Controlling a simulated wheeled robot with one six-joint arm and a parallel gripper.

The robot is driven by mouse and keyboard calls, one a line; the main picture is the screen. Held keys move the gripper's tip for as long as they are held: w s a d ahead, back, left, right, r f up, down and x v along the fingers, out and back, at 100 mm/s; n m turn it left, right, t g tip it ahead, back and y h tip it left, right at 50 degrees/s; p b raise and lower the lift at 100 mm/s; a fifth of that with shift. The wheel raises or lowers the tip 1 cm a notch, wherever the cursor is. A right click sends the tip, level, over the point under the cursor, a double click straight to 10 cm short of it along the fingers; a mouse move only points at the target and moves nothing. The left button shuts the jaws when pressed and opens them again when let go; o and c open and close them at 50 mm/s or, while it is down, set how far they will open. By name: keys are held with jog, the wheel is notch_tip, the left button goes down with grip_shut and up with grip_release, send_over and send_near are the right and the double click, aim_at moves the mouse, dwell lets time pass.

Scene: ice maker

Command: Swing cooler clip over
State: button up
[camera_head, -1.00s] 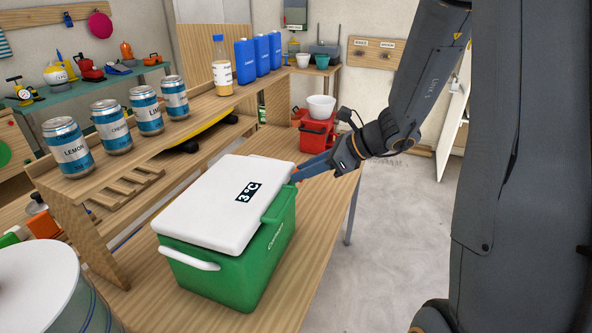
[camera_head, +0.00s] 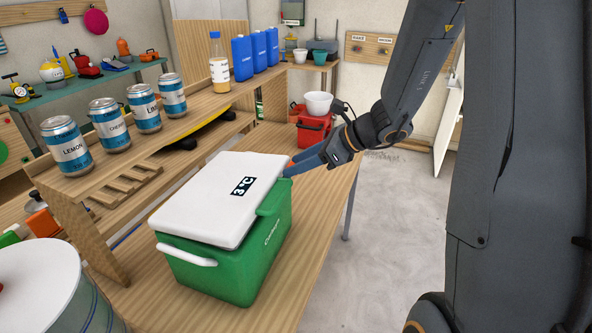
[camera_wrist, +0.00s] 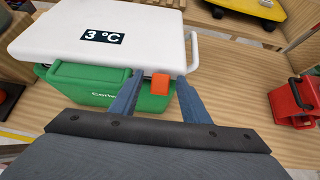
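The green cooler (camera_head: 225,270) stands on the wooden bench with its white lid (camera_head: 205,205) lying closed on top. The lid is marked 3 °C. In the wrist view, the orange clip (camera_wrist: 160,84) sits at the lid's edge, against the green body (camera_wrist: 85,84). My gripper (camera_head: 288,171) is at the cooler's right side in the head view. In the wrist view, my gripper (camera_wrist: 157,76) is open, its blue fingers on either side of the clip, with visible gaps. Whether a fingertip touches the lid edge is unclear. In the head view the clip is mostly hidden.
A raised shelf with several cans (camera_head: 108,124) and a bottle (camera_head: 219,62) runs behind the cooler. A red box (camera_head: 313,131) with a white bowl stands beyond my gripper. A white drum (camera_head: 40,285) is at the front left. Bare bench surrounds the cooler's right side.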

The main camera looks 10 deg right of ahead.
jog(key=p+v, duration=0.4)
jog(key=v, duration=0.3)
dwell(0.5)
jog(key=s+a+f+n+g+h+b, duration=0.1)
jog(key=s+f+n+h, duration=0.3)
jog(key=s+n, duration=0.4)
jog(key=s+a+f+n+g+h+b, duration=0.1)
jog(key=s+f+n+g+h+b, duration=0.2)
jog(key=s+n, duration=0.4)
jog(key=n+h, duration=0.1)
jog(key=n, duration=0.8)
jog(key=shift+s+f+n+g+h, duration=0.3)
jog(key=shift+s+f+n+h, duration=0.1)
